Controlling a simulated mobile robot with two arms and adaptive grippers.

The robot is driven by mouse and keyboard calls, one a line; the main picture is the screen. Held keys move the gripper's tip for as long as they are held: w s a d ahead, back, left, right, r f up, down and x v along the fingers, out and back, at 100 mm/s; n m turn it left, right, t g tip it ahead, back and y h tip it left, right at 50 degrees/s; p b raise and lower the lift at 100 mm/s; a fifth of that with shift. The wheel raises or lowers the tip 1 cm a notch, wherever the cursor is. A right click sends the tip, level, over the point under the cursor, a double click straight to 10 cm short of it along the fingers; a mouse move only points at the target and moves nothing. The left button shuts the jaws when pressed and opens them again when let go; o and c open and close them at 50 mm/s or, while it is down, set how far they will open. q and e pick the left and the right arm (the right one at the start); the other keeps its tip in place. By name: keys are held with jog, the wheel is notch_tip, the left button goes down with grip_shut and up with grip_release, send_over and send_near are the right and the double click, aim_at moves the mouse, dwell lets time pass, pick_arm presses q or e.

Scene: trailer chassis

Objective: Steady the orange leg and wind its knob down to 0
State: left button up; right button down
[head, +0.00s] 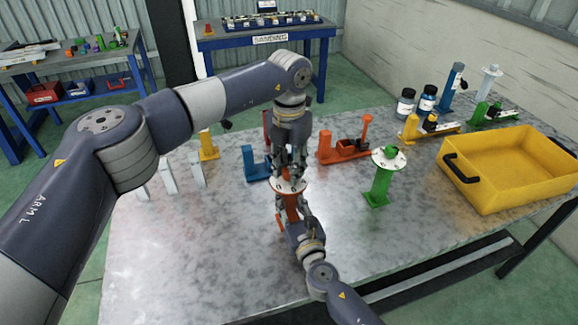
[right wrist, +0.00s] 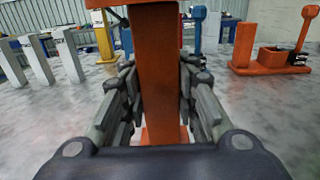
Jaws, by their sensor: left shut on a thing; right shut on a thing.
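The orange leg (head: 291,204) stands upright on the metal table, with a pale round dial plate (head: 277,186) near its top. In the right wrist view the leg (right wrist: 158,75) rises between the fingers. My right gripper (head: 293,222) comes in low from the front and is shut on the leg's post, one finger on each side; it shows in the right wrist view too (right wrist: 158,100). My left gripper (head: 289,174) points straight down over the dial plate and is shut on the knob there. Its fingers hide the knob, and the dial reading cannot be made out.
A green leg (head: 382,183) with a round dial stands to the right. Behind are an orange-red fixture (head: 343,152) and a blue one (head: 257,165). White posts (head: 168,177) stand at left. A yellow crate (head: 510,172) is at right. The table front is mostly clear.

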aim_at(289, 170)
pick_arm(q)
jog(key=shift+r+n, duration=0.3)
jog(key=shift+n, duration=0.3)
pick_arm(e)
jog(key=shift+s+f, duration=0.1)
jog(key=shift+f, duration=0.35)
pick_arm(q)
jog(key=o, duration=0.9)
jog(key=shift+o, duration=0.9)
jog(key=shift+f, duration=0.1)
pick_arm(e)
jog(key=shift+s+r, duration=0.1)
jog(key=shift+r, duration=0.2)
pick_arm(q)
notch_tip(289, 170, up, 12)
jog(key=shift+s, duration=0.1)
pick_arm(e)
jog(key=c, duration=1)
grip_release()
jog(key=shift+w, duration=0.2)
